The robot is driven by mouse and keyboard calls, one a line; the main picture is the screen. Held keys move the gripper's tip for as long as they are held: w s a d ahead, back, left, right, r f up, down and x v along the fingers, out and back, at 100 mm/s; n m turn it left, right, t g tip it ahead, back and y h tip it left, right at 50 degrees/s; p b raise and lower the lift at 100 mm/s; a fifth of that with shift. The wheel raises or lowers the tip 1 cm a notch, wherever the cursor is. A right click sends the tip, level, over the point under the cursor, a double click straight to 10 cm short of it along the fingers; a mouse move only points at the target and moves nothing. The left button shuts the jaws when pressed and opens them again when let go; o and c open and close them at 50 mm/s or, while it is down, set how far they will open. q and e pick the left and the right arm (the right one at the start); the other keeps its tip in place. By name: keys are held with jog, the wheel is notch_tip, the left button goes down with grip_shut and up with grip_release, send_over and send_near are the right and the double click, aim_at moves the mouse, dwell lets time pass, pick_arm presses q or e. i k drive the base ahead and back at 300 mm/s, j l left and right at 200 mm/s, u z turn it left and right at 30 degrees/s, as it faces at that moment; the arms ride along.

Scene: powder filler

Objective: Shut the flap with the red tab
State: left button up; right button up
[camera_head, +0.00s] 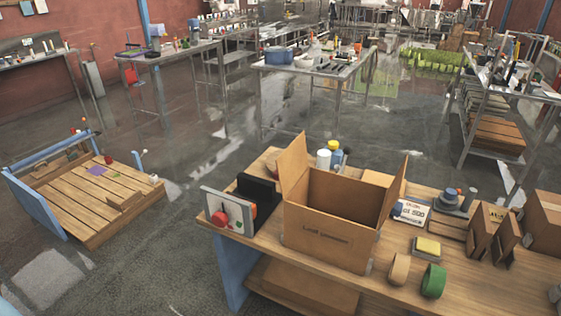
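An open cardboard box (328,235) with faint print on its front stands on a wooden workbench (270,273). Its left flap (293,166) stands up, leaning slightly, and its right flap (396,187) stands up and tilts outward. I cannot make out a red tab on either flap. The inside floor of the box is hidden by its front wall. Neither of my grippers is in view.
Left of the box are a white panel (226,209) with red objects and a black holder (259,194). Bottles (335,157) stand behind. To the right are a green tape roll (433,281), a yellow sponge-like block (428,246) and smaller boxes (489,227).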

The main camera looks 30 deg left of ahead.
aim_at(291, 164)
jog(key=k+j, duration=0.1)
jog(key=j, duration=0.35)
jog(key=j+z, duration=0.1)
jog(key=j, duration=0.35)
jog(key=k+j, duration=0.15)
jog(key=j, duration=0.25)
jog(key=k+j+z, duration=0.1)
jog(key=j, duration=0.35)
jog(key=k+j, duration=0.1)
jog(key=j, duration=0.35)
jog(key=z, duration=0.05)
